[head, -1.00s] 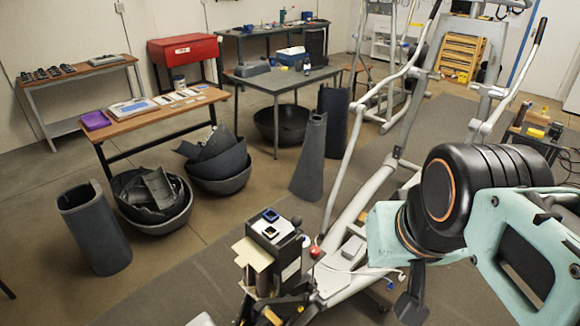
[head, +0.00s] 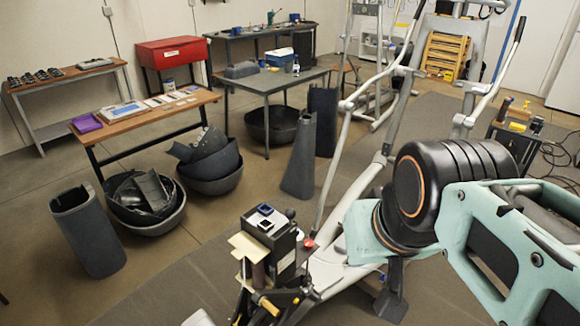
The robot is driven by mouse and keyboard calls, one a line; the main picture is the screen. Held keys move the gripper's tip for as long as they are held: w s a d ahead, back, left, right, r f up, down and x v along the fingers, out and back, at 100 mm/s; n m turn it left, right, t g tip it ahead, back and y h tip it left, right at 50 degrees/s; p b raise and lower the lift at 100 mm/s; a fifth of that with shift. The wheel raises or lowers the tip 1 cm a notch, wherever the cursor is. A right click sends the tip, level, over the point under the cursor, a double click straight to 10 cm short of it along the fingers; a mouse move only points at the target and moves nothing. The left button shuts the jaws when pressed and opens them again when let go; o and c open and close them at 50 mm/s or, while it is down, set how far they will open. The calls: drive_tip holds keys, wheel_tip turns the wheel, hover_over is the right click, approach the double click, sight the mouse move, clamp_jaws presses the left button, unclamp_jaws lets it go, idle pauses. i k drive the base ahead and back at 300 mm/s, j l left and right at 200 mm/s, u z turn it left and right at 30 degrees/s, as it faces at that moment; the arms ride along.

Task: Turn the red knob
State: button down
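A small red knob (head: 308,244) shows on the elliptical machine's frame, just right of a dark upright housing (head: 272,245). My mint-green and black arm reaches in from the right. A dark part below its wrist looks like my gripper (head: 392,292); it is to the right of the red knob and lower in the picture, apart from it. Its fingers are not clear enough to tell whether they are open or shut. I see nothing held in it.
The elliptical's pale tubes and long handles (head: 380,75) rise behind and beside my arm. Grey curved shells (head: 88,232) and bowls (head: 215,170) stand on the floor at left. A wooden-topped bench (head: 150,115) and a grey table (head: 268,80) stand behind. Open floor lies at lower left.

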sight(309, 244)
drive_tip(key=k+j+u, duration=0.2)
drive_tip(key=i+l+u, duration=0.15)
drive_tip(key=l+u, duration=0.15)
drive_tip(key=u, duration=0.15)
drive_tip(key=i+l+u, duration=0.1)
drive_tip(key=l+u, duration=0.3)
drive_tip(key=i+l+u, duration=0.1)
drive_tip(key=l+u, duration=0.25)
drive_tip(key=l, duration=1.1)
drive_tip(key=l+z, duration=0.1)
drive_tip(key=l, duration=0.2)
drive_tip(key=z, duration=1.2)
drive_tip(key=k+l+z, duration=0.15)
drive_tip(key=l+u, duration=0.15)
drive_tip(key=k, duration=0.05)
